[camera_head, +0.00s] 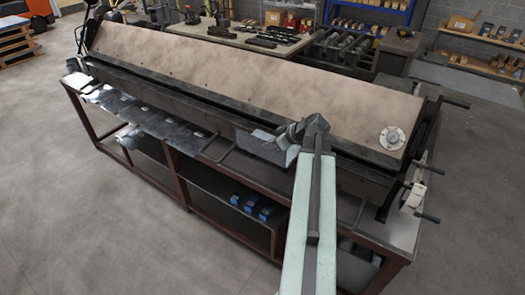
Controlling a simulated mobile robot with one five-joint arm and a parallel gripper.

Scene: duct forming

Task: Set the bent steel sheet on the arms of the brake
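The brake (240,75) is a long machine with a broad tan top plate, on a dark red frame stand. Its front arms and ledge run along the near side. A small grey steel sheet (258,147) sits at the front edge of the brake, right by my gripper (285,136). Whether it is bent, and whether it rests on the arms or is held, is unclear. My gripper is over the brake's front edge; its fingers are small and partly merged with the sheet, so their opening is unclear. My arm hides part of the front right.
Several shiny sheet pieces (165,126) lie along the front left ledge. Blue-marked items (255,207) sit on the lower shelf. Handles (428,170) stick out at the brake's right end. A workbench (245,38) with tools stands behind. The floor at front left is clear.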

